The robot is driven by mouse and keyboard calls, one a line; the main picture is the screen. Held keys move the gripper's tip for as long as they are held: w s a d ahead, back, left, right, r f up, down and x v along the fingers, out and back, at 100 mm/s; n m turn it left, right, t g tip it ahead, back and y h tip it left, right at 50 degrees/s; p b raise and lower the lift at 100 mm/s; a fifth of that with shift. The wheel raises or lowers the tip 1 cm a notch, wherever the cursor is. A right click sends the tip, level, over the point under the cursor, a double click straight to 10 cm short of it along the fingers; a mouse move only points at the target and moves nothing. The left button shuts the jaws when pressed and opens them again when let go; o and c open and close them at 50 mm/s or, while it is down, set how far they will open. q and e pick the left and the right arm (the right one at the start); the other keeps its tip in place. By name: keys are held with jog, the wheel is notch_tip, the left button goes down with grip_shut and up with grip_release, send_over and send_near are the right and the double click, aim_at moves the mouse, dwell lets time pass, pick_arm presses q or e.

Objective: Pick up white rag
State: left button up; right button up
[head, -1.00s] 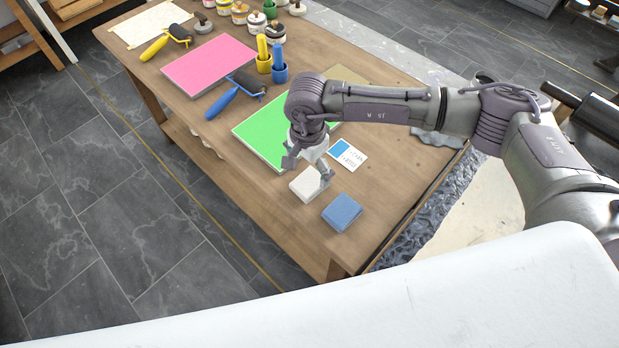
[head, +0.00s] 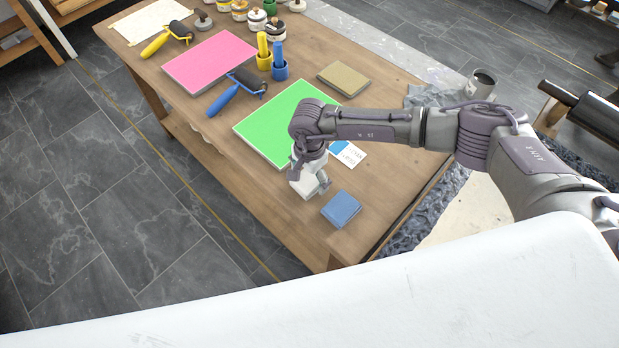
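The white rag (head: 307,192) is a small folded white block on the wooden table, near its front edge. My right gripper (head: 310,186) points down right over it, with its fingers at the rag's sides. The gripper covers most of the rag. I cannot tell whether the fingers touch it or have closed on it. My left gripper does not show.
A blue folded rag (head: 342,209) lies just right of the white one. A green panel (head: 262,131) and a small card (head: 350,155) lie behind. A pink panel (head: 208,60), a blue roller (head: 232,93) and two cups stand further back.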

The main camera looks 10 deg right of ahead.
aim_at(309, 177)
jog(key=c, duration=0.8)
jog(key=shift+o, duration=0.2)
jog(key=shift+r, duration=0.1)
jog(key=shift+w+r, duration=0.1)
jog(key=shift+r, duration=0.35)
notch_tip(309, 177, up, 2)
jog(key=shift+r+b, duration=0.25)
jog(key=shift+b, duration=0.4)
jog(key=s+d+r+b, duration=0.2)
jog(key=s+d+r, duration=0.2)
jog(key=d+r, duration=0.3)
jog(key=d, duration=0.4)
jog(key=shift+r, duration=0.25)
